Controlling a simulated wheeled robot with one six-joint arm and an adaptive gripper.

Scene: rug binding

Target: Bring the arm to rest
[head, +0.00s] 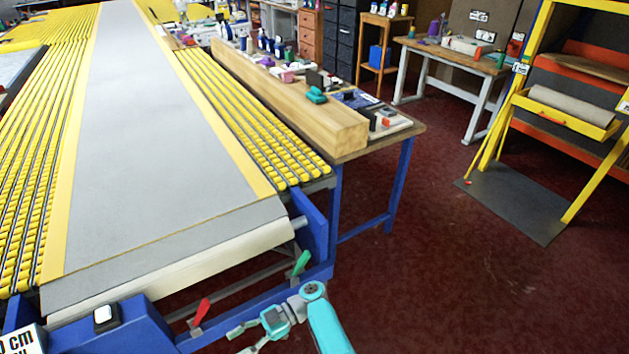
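My arm (326,326), teal and grey, shows at the bottom middle of the head view. It bends at a grey joint and its wrist points down and to the left. My gripper (240,340) is at the bottom edge, in front of the near end of the conveyor table. Its two fingers look spread apart with nothing seen between them, though the lower one is partly cut off by the picture edge. It appears clear of the table frame.
The conveyor table (150,120) with yellow roller strips fills the left. Its blue frame (318,235) carries a red lever (200,312) and a green lever (301,263). A workbench (405,130) and yellow rack (562,120) stand beyond. Dark red floor (430,270) is open at right.

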